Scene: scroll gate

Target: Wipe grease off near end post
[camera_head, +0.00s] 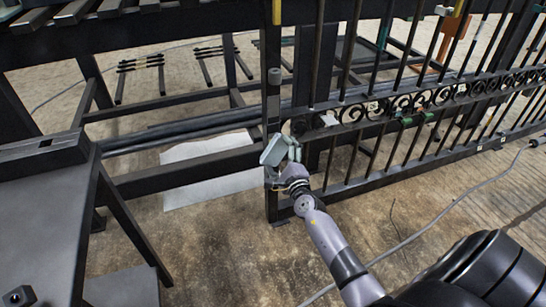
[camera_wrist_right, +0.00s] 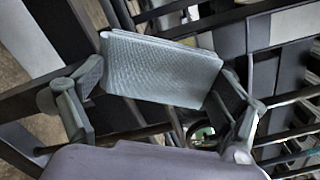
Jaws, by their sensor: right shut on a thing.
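My right gripper (camera_head: 286,160) is shut on a pale grey-blue folded cloth (camera_head: 272,151). In the right wrist view the textured cloth (camera_wrist_right: 160,68) spans between the two fingers. The near end post (camera_head: 272,108) of the gate is a dark upright. The cloth is at its lower half, in front of it or against it; I cannot tell whether they touch. The cloth and gripper hide part of the post. I cannot make out any grease on its visible part. My left gripper is not in view.
The black gate with scroll ornaments (camera_head: 440,96) extends right from the post. A dark workbench (camera_head: 40,190) stands at the left. A pale sheet (camera_head: 210,172) lies on the floor behind the post. A grey cable (camera_head: 440,212) crosses the open floor at right.

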